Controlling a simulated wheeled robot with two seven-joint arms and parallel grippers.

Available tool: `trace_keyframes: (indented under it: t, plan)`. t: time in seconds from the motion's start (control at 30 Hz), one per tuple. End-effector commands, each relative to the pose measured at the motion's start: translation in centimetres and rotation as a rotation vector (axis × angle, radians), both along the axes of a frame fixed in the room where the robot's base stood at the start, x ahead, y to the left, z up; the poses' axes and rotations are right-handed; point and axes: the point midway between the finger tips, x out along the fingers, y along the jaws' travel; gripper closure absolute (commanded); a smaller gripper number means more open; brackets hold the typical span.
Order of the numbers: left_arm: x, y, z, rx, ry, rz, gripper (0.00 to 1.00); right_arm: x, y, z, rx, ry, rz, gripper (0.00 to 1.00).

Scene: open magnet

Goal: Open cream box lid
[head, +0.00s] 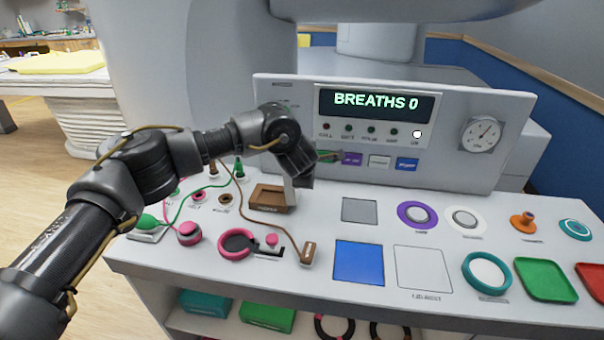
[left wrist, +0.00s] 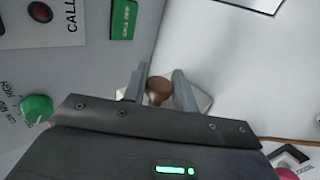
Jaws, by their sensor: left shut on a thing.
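In the left wrist view, a round brown knob (left wrist: 158,92) sits between the two fingers of my left gripper (left wrist: 158,80), which is shut on it. A pale cream square lid (left wrist: 203,101) shows beneath the knob, partly covered by the fingers. I cannot tell whether the lid is raised. In the head view, my left gripper (head: 303,178) points down over the console near the front panel. It hides most of the cream box there. My right gripper is in neither view.
A brown tray (head: 254,197) lies just left of my gripper. A brown block (head: 308,253) with a cord and a pink ring (head: 236,243) lie nearer the front. The panel with the BREATHS 0 display (head: 376,103) stands behind. A blue square (head: 358,263) lies front right.

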Motion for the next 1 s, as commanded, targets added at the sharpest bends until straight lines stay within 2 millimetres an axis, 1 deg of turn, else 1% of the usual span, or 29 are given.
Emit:
trace_keyframes:
  t: [0.1, 0.2, 0.5, 0.9, 0.93, 1.0]
  plan:
    - [0.0, -0.7, -0.5, 0.069, -0.008, -0.001, 1.0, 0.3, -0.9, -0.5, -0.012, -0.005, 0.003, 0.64]
    - [0.0, -1.1, -0.7, 0.11, -0.011, 0.0, 1.0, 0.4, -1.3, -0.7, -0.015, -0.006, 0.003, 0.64]
    - [-0.1, -1.5, -1.1, 0.175, -0.016, 0.0, 1.0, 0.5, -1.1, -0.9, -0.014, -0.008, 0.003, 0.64]
    - [-0.1, -1.5, -1.2, 0.179, -0.015, 0.002, 1.0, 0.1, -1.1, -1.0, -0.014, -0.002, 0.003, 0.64]
    - [-0.1, -1.5, -1.2, 0.179, -0.014, 0.002, 0.71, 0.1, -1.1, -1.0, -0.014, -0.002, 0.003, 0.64]
    - [-0.1, -1.5, -1.2, 0.179, -0.014, 0.002, 0.62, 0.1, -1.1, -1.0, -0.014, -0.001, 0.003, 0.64]
